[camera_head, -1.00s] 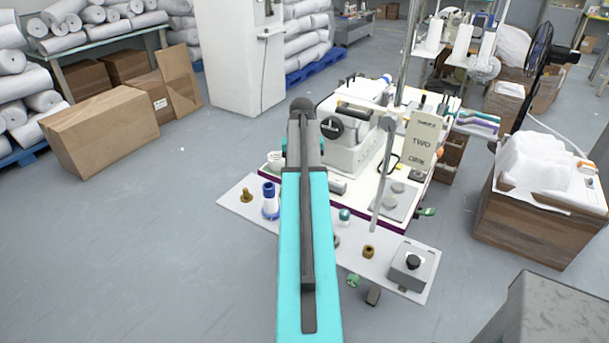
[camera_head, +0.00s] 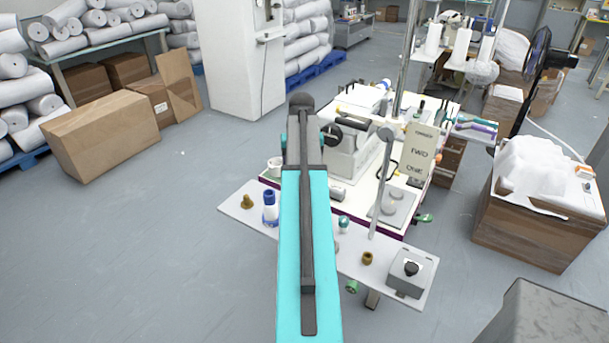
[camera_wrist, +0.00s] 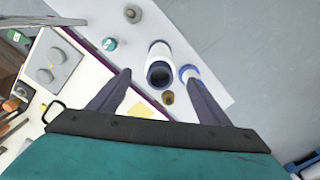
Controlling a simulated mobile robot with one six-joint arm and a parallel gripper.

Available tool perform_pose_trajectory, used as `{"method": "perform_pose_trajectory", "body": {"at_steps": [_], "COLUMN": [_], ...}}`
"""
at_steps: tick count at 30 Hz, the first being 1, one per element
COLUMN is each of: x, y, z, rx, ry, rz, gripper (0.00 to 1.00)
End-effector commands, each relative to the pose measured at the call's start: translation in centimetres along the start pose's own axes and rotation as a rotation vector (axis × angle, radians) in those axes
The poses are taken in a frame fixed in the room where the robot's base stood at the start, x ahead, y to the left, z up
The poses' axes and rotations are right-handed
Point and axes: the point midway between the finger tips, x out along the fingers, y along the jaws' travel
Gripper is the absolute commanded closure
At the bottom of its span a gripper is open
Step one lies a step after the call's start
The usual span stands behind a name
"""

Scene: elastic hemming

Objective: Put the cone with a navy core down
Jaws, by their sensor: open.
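A white cone with a dark navy core (camera_wrist: 158,55) stands on the white board (camera_wrist: 205,50), in the wrist view, its open end facing the camera. My gripper (camera_wrist: 158,79) is open, with a finger on either side of this cone and visible gaps to it. In the head view my arm hides this cone and the gripper's fingers. A second cone, white with a brighter blue rim (camera_wrist: 188,73), stands beside it near the right fingertip; a blue-topped cone also shows left of my arm in the head view (camera_head: 269,210).
A brass piece (camera_wrist: 168,98) lies close by the cones, and a teal-topped spool (camera_wrist: 110,44) stands to the left. A grey switch box (camera_head: 410,271) sits at the board's right end. The sewing machine (camera_head: 350,150) stands behind the board.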

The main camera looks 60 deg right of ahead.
Motion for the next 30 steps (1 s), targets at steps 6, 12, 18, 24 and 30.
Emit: {"method": "perform_pose_trajectory", "body": {"at_steps": [6, 12, 18, 24, 30], "x": [-3.1, -5.3, -7.1, -7.5, -7.5], "y": [0.0, 0.0, 0.0, 0.0, 0.0], "z": [0.0, -0.1, -0.1, 0.0, 0.0], "rx": [0.0, 0.0, 0.0, 0.0, 0.0], "ry": [-0.001, 0.001, 0.0, -0.001, -0.001], "rz": [0.0, 0.0, 0.0, 0.0, 0.0], "gripper": [0.29, 0.29, 0.29, 0.29, 0.29]}}
